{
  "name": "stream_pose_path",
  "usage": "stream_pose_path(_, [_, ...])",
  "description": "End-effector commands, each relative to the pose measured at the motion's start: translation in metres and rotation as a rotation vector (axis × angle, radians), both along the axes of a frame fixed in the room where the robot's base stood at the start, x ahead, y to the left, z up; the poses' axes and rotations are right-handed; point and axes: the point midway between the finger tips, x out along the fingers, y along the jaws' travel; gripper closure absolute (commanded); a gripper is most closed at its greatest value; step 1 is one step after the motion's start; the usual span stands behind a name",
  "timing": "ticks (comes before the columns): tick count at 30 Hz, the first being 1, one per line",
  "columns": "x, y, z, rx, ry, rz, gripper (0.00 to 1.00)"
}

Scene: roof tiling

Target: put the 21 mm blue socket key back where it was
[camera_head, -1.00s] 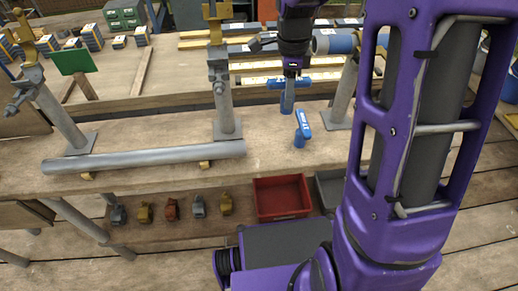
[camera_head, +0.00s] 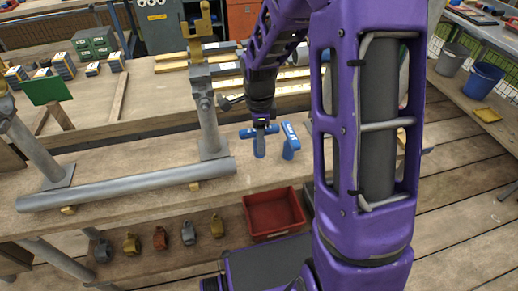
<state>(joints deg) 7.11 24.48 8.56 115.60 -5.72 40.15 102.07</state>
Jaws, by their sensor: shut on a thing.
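My gripper (camera_head: 261,119) points down over the wooden bench and is shut on the top of a blue T-shaped socket key (camera_head: 259,147). The held key hangs upright, shaft down; I cannot tell whether its lower end touches the bench. A second blue T-shaped key (camera_head: 290,148) stands upright on the bench just to the right, apart from the held one. Its handle carries white lettering too small to read, so I cannot tell the sizes apart.
A grey tube (camera_head: 130,185) lies along the bench's front, left of the keys. An upright scaffold post (camera_head: 208,125) stands close left of my gripper. Below are a red tray (camera_head: 273,212) and several couplers (camera_head: 160,238). Buckets (camera_head: 482,82) stand far right.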

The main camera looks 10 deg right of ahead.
Motion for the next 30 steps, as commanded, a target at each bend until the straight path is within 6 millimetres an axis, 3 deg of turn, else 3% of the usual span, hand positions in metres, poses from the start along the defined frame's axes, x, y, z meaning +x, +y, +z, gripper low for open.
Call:
stream_pose_path(6, [-0.001,0.000,-0.031,0.000,0.003,-0.001,1.00])
stream_pose_path(17, [0.000,0.000,-0.036,0.000,0.001,-0.001,1.00])
stream_pose_path(18, [0.000,0.000,-0.036,0.000,0.001,-0.001,0.56])
stream_pose_path(21, [0.000,0.000,-0.035,0.000,0.001,-0.001,0.38])
stream_pose_path(23, [0.000,0.000,-0.035,0.000,0.001,-0.001,0.28])
stream_pose_path(30, [0.000,0.000,-0.035,0.000,0.001,-0.001,0.28])
